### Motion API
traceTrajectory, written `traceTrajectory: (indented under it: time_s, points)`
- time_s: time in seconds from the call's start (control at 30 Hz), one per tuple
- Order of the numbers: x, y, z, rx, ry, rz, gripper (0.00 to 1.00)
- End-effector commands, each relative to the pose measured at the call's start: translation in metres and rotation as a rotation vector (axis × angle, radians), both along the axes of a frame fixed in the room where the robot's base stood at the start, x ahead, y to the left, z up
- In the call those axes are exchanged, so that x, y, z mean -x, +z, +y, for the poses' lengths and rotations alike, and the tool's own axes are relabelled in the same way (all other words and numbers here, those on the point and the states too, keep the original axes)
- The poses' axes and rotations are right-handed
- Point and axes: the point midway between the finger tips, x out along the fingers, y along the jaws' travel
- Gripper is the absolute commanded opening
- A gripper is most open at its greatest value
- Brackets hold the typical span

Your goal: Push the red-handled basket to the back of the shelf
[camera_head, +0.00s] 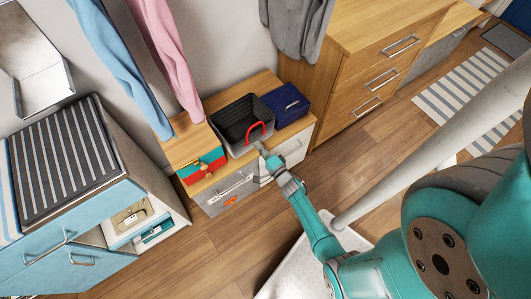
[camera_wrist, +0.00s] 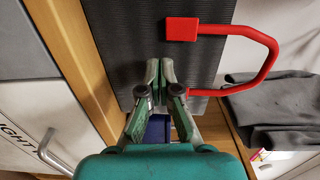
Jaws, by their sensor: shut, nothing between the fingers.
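The dark grey basket (camera_head: 237,117) with a red handle (camera_head: 255,131) stands upright on the wooden shelf (camera_head: 181,151), between two other boxes. My gripper (camera_head: 262,151) is at its front side, near the red handle. In the wrist view, the basket's ribbed wall (camera_wrist: 130,30) fills the space beyond my fingertips (camera_wrist: 160,72), and the handle (camera_wrist: 272,52) sticks out at right. The fingers are shut and empty, pointing at the wall. I cannot tell whether they touch it.
A blue box (camera_head: 286,103) stands right of the basket and a red and teal box (camera_head: 201,166) left of it. Clothes (camera_head: 165,40) hang above the shelf. A grey drawer (camera_head: 228,192) with a handle is below. A wooden dresser (camera_head: 365,50) stands at right.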

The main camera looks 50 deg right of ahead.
Motion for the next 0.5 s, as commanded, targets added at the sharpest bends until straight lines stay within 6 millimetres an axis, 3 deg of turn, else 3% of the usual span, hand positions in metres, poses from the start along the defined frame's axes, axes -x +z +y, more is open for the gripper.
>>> traceTrajectory:
  time_s: [0.5]
  points:
    - [-0.0100,0.0000,-0.0029,0.000,-0.001,0.000,0.00]
